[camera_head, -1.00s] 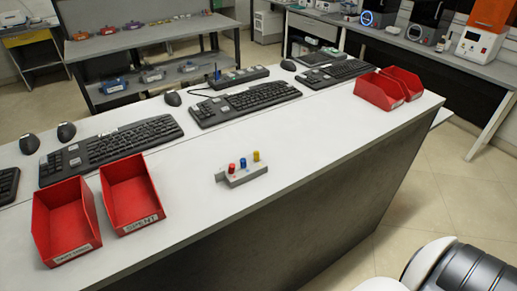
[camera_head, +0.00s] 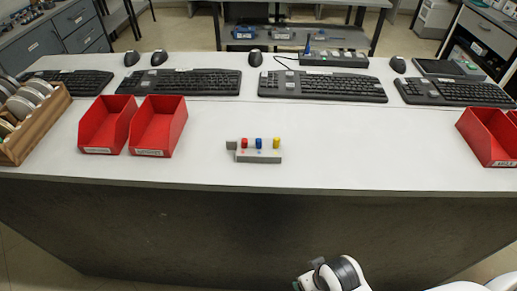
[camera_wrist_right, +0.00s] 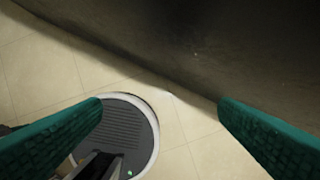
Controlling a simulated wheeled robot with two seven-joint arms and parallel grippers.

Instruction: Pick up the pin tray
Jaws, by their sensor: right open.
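The pin tray (camera_head: 259,155) is a small grey block with a tab at its left end. It stands on the white bench near the front edge, with a red, a blue and a yellow pin upright in it. My right gripper (camera_wrist_right: 160,105) shows in the right wrist view as two green fingers set wide apart, with nothing between them. It points at the floor beside the bench's dark front. In the head view only white and dark parts of my arm show at the bottom, below the bench top. My left gripper is not in view.
Two red bins (camera_head: 158,126) stand left of the tray, and more red bins (camera_head: 487,139) stand at the right edge. A wooden rack (camera_head: 40,125) is at the far left. Keyboards (camera_head: 322,86) and mice line the back. The bench top around the tray is clear.

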